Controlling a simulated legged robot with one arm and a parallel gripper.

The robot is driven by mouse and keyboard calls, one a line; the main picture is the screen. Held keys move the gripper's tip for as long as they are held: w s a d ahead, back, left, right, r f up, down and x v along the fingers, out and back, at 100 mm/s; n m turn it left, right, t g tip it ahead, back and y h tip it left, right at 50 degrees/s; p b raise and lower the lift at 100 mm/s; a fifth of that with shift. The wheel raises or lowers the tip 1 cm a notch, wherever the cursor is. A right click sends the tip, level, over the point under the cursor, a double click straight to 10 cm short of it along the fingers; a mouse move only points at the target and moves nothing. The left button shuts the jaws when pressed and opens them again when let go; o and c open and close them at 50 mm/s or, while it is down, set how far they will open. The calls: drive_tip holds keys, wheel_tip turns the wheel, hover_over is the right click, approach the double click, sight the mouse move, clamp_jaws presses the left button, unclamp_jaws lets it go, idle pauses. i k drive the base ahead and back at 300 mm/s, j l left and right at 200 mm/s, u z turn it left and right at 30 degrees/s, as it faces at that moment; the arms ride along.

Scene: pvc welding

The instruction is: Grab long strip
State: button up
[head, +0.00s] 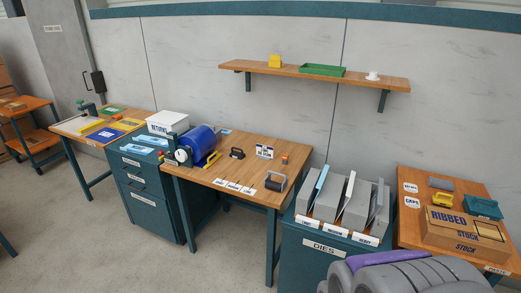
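No part that I can make out as my gripper shows in the head view. Three thin upright pieces stand in grey blocks on the cabinet marked DIES (322,246): a light blue one (321,178), a whitish one (348,188) and a grey-blue one (377,203). Each has a white label in front, too small to read surely. Flat light blue pieces (137,149) lie on the drawer cabinet left of the middle workbench. I cannot tell which of these, if any, is the long strip.
The right table holds a cardboard box marked RIBBED STOCK (461,231). A wall shelf (342,78) hangs above. Bare floor shows at lower left.

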sight(142, 138)
drive_tip(key=i+j+u, duration=0.15)
drive_tip(key=i+j, duration=0.5)
drive_tip(key=i+j+u, duration=0.2)
drive_tip(key=i+j, duration=0.55)
drive_tip(key=i+j+u, duration=0.15)
drive_tip(key=i+j, duration=0.45)
drive_tip(key=i, duration=0.15)
drive_tip(key=i+j, duration=0.15)
drive_tip(key=i, duration=0.5)
drive_tip(key=i+j+z, duration=0.1)
drive_tip(key=i, duration=0.5)
drive_tip(key=i+j+z, duration=0.1)
drive_tip(key=z, duration=1.15)
